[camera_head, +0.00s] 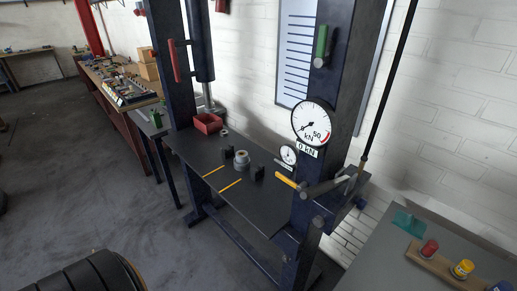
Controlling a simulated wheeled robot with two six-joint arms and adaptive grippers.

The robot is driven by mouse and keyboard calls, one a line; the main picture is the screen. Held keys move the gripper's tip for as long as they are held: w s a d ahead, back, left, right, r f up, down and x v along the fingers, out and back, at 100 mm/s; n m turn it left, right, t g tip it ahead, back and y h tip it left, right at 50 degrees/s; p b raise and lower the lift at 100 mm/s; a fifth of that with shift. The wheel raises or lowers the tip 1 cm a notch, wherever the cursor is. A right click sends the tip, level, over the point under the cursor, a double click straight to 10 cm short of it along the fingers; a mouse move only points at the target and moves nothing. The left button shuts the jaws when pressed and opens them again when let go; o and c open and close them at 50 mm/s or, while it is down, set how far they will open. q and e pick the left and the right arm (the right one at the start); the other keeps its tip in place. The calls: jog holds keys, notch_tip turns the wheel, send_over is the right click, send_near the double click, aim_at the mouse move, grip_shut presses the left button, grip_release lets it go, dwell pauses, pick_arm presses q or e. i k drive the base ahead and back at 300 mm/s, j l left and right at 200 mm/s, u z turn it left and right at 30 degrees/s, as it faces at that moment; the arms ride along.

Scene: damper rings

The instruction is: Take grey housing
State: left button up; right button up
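A small grey, stepped round part that looks like the grey housing (241,161) stands upright on the dark press table (205,162). It sits between two black blocks, one on its left (228,153) and one on its right (259,173). Whether it touches them is too small to tell. A smaller light grey round piece (224,132) lies behind it, near the red bin. Neither of my grippers shows in the head view.
A red bin (208,123) stands at the table's back left. A gauge (312,122) reading 0 kN is on the right post. A yellow-ended lever (286,180) juts over the table's right side. A grey bench (440,250) with coloured-capped pots stands at right.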

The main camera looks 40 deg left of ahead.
aim_at(240, 159)
jog(key=i+j+z, duration=0.2)
jog(key=j, duration=2.05)
jog(key=i+j+z, duration=0.2)
jog(key=j, duration=2.1)
jog(key=l, duration=0.2)
